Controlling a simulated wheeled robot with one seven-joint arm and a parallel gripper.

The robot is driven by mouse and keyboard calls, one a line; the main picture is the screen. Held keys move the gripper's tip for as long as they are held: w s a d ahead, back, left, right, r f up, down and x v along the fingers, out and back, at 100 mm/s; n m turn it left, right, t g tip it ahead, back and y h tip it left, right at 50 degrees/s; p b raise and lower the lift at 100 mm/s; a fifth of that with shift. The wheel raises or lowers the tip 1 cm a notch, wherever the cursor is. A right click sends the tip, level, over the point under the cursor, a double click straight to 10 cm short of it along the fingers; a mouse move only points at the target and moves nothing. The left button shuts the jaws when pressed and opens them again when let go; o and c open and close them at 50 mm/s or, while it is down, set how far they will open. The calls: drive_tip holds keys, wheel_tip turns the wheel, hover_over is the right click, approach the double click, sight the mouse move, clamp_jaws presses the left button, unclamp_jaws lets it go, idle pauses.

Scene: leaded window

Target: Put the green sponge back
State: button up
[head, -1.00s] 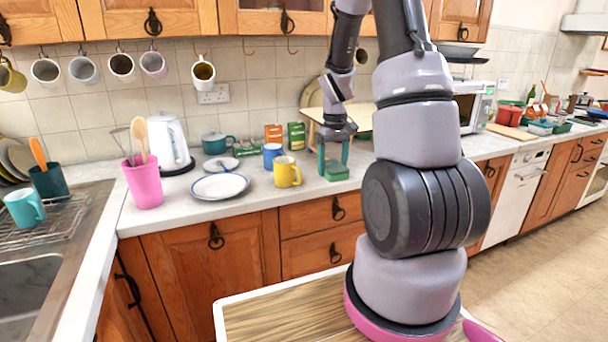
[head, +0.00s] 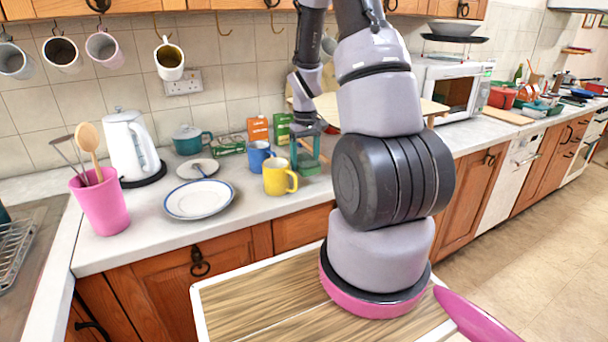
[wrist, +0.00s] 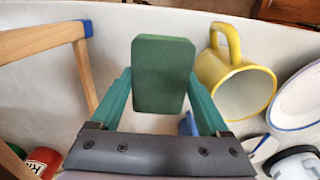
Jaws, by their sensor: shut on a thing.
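The green sponge (wrist: 163,75) is a dark green block held between the two teal fingers of my gripper (wrist: 160,88) in the wrist view. In the head view my gripper (head: 308,150) points down over the counter, just right of the yellow mug (head: 277,178). The sponge shows there only partly, low between the fingers (head: 307,165). My gripper is shut on it. I cannot tell whether the sponge touches the counter. The yellow mug also shows right of the sponge in the wrist view (wrist: 245,90).
A blue mug (head: 259,156), a white plate (head: 199,200) and a pink utensil pot (head: 103,200) stand to the left. A wooden stand (head: 408,112) is behind and right of my gripper; its blue-tipped frame (wrist: 45,42) is close on the left in the wrist view.

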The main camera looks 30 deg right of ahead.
drive_tip(key=shift+f, duration=2.4)
drive_tip(key=shift+f, duration=0.15)
drive_tip(key=o, duration=1)
drive_tip(key=shift+o, duration=0.2)
wheel_tip(320, 180, up, 12)
drive_tip(key=shift+r, duration=0.2)
wheel_tip(320, 180, up, 7)
drive_tip(key=t, duration=0.1)
hover_over(305, 183)
drive_tip(key=s+a, duration=0.1)
drive_tip(key=a, duration=0.2)
drive_tip(key=s+a+r+m+t+y, duration=0.1)
drive_tip(key=s+a+r+m+t, duration=0.1)
drive_tip(key=s+a+r, duration=0.3)
drive_tip(key=s+a+r+m+t+y, duration=0.1)
drive_tip(key=s+a+r+t, duration=0.3)
drive_tip(key=s+r, duration=0.9)
drive_tip(key=shift+s+a+r+m, duration=0.3)
drive_tip(key=shift+a+r+m, duration=0.15)
drive_tip(key=shift+a+m, duration=0.3)
drive_tip(key=shift+d, duration=0.15)
